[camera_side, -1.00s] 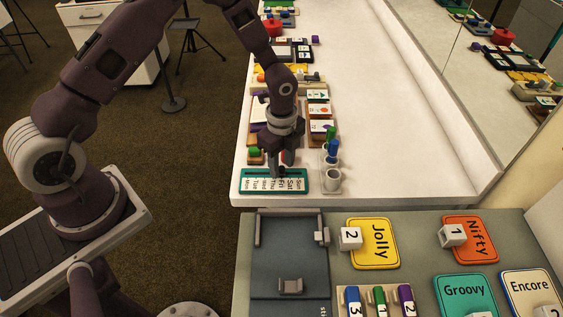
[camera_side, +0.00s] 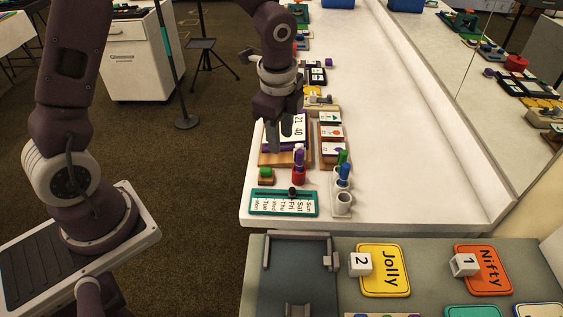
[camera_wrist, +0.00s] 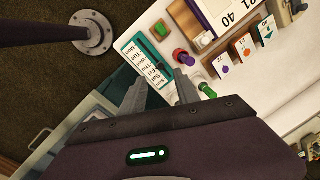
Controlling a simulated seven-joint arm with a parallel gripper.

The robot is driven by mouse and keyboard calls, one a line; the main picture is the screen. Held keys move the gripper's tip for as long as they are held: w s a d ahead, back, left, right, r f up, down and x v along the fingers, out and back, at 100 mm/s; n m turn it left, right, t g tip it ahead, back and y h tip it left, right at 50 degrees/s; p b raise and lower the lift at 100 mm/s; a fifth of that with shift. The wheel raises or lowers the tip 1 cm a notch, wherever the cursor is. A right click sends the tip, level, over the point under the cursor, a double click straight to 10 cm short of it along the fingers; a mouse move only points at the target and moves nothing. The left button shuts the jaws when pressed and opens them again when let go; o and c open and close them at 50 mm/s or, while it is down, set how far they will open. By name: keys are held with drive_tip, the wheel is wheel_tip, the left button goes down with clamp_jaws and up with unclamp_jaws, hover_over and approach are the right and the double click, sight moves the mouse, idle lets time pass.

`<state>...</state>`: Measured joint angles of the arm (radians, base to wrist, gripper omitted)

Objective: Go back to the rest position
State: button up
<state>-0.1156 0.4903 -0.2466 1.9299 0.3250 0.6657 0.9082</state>
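My gripper (camera_side: 282,144) hangs above the near end of the white counter, over the items behind the teal day board (camera_side: 283,213). Its two fingers are apart with nothing between them; they also show spread in the wrist view (camera_wrist: 160,88). The day board lies flat at the counter's near left corner, with a dark slider knob (camera_side: 292,193) on its slot near the middle. The board also shows beyond my fingers in the wrist view (camera_wrist: 131,47).
A number display (camera_side: 294,124) is behind. The counter's (camera_side: 420,170) right side is clear. A grey-green table (camera_side: 345,247) is in front.

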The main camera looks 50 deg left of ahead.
drive_tip(key=s+a+r+n+t, duration=0.1)
drive_tip(key=s+r+n+t, duration=0.1)
drive_tip(key=s+r+n, duration=0.55)
drive_tip(key=s+r+n+t, duration=0.1)
drive_tip(key=s+r+n, duration=0.2)
drive_tip(key=s, duration=0.4)
drive_tip(key=s+r+n+t, duration=0.1)
drive_tip(key=s+r+n, duration=0.3)
drive_tip(key=s, duration=0.4)
drive_tip(key=shift+d+r+h, duration=0.4)
drive_tip(key=shift+r, duration=0.1)
